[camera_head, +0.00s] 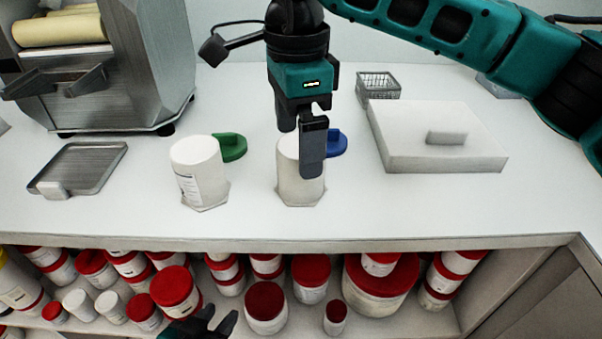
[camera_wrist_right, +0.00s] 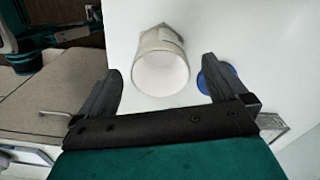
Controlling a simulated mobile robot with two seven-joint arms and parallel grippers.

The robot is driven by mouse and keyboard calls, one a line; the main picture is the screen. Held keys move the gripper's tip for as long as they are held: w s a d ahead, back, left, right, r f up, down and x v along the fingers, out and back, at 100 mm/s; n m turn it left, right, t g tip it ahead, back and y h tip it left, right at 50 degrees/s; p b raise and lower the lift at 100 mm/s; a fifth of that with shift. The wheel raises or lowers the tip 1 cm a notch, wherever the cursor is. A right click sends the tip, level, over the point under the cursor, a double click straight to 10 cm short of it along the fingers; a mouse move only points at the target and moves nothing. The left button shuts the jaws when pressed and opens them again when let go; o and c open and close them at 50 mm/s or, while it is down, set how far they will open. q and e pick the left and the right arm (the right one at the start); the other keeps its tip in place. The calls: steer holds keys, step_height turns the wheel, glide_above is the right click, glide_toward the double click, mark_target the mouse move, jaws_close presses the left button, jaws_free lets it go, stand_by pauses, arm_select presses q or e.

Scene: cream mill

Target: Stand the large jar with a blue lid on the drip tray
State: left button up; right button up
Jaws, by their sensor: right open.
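A white jar (camera_head: 290,188) stands upright on the counter, with a blue lid-like disc (camera_head: 337,143) behind it to the right. In the right wrist view the jar (camera_wrist_right: 162,68) shows a round pale top between the fingers, and the blue disc (camera_wrist_right: 222,78) lies partly behind one finger. My right gripper (camera_head: 301,142) is open, pointing down at the jar; one finger hides part of it. Contact cannot be told. The grey metal drip tray (camera_head: 92,165) lies at the left, with a small white block at its front corner. My left gripper (camera_head: 218,318) appears open and empty, low in front of the shelf.
Another white jar (camera_head: 197,172) with a green disc (camera_head: 231,147) stands between the tray and the blue-disc jar. A steel mill (camera_head: 150,70) stands behind the tray. A white slab (camera_head: 440,150) and wire basket (camera_head: 378,84) are right. Red-lidded tubs (camera_head: 266,300) fill the shelf below.

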mark_target(293, 189)
step_height(293, 189, down, 5)
steer(key=shift+r, duration=0.1)
steer(key=shift+c, duration=0.3)
steer(key=c, duration=1)
steer(key=shift+c, duration=0.2)
steer(key=shift+r, duration=0.15)
